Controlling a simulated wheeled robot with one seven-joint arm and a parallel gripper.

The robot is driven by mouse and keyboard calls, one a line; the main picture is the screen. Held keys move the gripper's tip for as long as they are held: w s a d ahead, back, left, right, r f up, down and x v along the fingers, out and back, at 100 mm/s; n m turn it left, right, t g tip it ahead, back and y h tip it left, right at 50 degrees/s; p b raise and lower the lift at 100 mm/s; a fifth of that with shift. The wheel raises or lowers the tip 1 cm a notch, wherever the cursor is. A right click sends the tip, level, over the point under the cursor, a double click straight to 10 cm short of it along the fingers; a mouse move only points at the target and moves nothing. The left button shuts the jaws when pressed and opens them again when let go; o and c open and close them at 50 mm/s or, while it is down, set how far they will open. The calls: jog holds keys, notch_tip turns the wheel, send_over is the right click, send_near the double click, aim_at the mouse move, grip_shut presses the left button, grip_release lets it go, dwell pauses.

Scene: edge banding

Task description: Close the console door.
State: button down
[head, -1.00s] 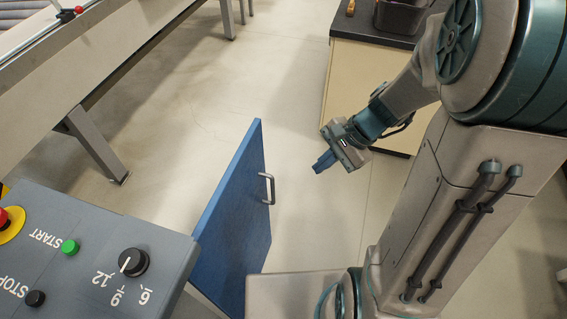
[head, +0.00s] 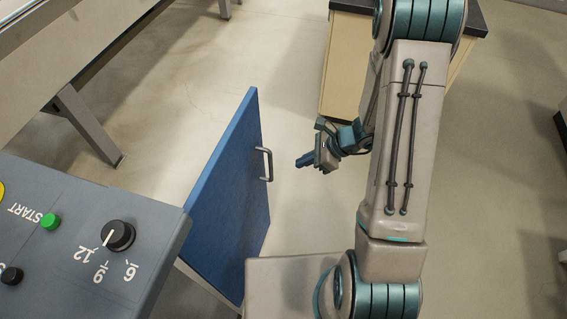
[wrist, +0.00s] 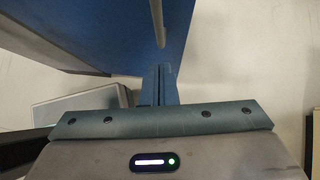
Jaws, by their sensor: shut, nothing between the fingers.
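The blue console door (head: 232,190) stands open, swung out from the grey console (head: 75,235) at the lower left. Its grey bar handle (head: 268,163) is on the face toward my arm. My gripper (head: 300,162) is shut and empty, a short way right of the handle, and appears apart from the door. In the wrist view the shut fingers (wrist: 158,88) point toward the blue door (wrist: 110,28), and the handle (wrist: 158,22) shows above them. The door's hinge side is partly hidden behind the console.
The console top carries a green START button (head: 51,221) and a black rotary knob (head: 118,236). A beige cabinet (head: 340,65) with a dark top stands behind my arm. A machine leg (head: 90,125) stands at the upper left. Floor beyond the door is clear.

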jog(key=w+a+f, duration=0.1)
jog(key=a+f, duration=0.1)
jog(key=a, duration=0.4)
dwell(0.3)
